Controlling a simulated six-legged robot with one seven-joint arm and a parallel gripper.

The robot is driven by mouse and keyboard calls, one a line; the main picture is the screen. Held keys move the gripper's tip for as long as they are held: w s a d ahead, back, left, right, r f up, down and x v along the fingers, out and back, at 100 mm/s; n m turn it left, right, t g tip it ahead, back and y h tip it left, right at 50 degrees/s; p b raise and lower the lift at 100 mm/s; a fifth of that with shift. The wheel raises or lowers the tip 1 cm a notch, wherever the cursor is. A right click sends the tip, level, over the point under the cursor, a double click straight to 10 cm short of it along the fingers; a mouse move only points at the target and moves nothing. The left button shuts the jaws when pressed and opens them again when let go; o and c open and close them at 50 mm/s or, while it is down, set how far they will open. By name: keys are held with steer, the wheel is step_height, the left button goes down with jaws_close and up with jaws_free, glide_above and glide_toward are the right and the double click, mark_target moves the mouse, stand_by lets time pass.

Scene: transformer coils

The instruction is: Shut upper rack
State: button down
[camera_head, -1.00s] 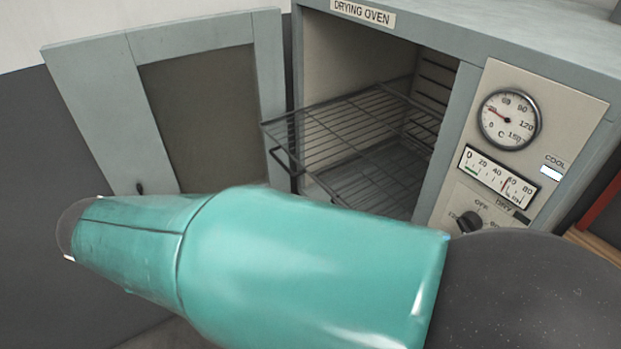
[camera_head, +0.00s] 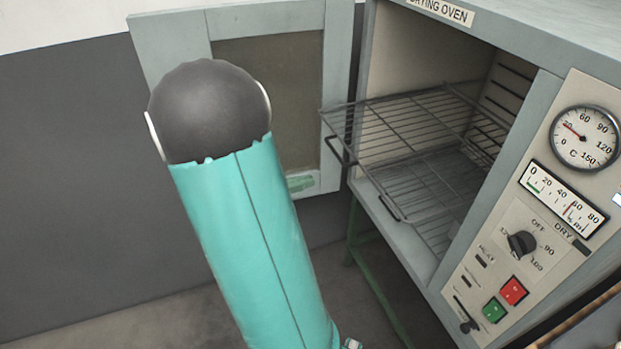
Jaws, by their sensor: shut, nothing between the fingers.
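The upper rack (camera_head: 400,123) is a dark wire shelf in the drying oven. It is pulled partly out, and its front edge sticks out past the left side of the oven opening. A lower rack (camera_head: 433,190) sits below it, with its front edge near the oven's sill. The oven door (camera_head: 170,50) stands wide open to the left. My teal arm link and its dark round joint stand in front of the door and hide part of it. My gripper is not in view.
The drying oven (camera_head: 549,85) stands on a green stand (camera_head: 357,245). Its control panel (camera_head: 515,218), with a gauge, knob and red and green buttons, is right of the opening. The space directly before the racks looks clear. Open floor (camera_head: 150,315) lies at lower left.

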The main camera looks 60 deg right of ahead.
mark_target(427, 149)
steer(key=x, duration=1.1)
steer(key=shift+s+d, duration=0.25)
steer(key=shift+d, duration=0.1)
steer(key=shift+s, duration=0.1)
steer(key=x, duration=2.1)
steer(key=shift+d, duration=0.25)
steer(key=shift+s+d, duration=0.3)
steer(key=shift+s+d+r, duration=0.1)
steer(key=shift+s+r, duration=0.1)
steer(key=shift+s, duration=0.05)
